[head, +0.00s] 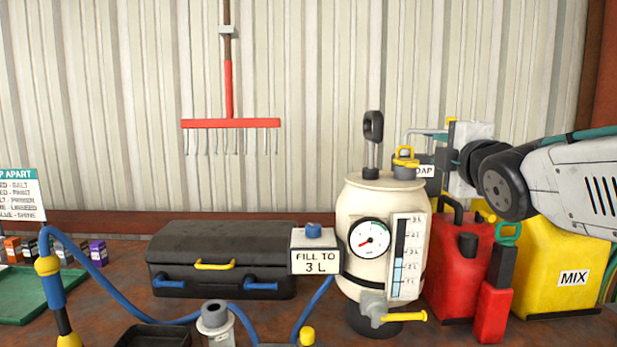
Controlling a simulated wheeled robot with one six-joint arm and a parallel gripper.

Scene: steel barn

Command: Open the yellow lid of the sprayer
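The sprayer (365,215) is a cream tank standing upright, with a round gauge, a level scale and a black pump handle on top. Its yellow lid (405,163) sits on a grey neck at the top right of the tank and looks seated. My gripper (432,148) is just right of and slightly above the lid, reaching in from the right. A gap seems to show between it and the lid. Its fingers are small and partly hidden against a label behind, so their opening is unclear. I see nothing held.
A red can (455,265) and a yellow MIX container (560,270) stand right of the sprayer. A black toolbox (220,255) and a FILL TO 3 L sign (316,262) stand to the left. A blue hose (100,280) crosses the bench. A red rake (230,122) hangs on the wall.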

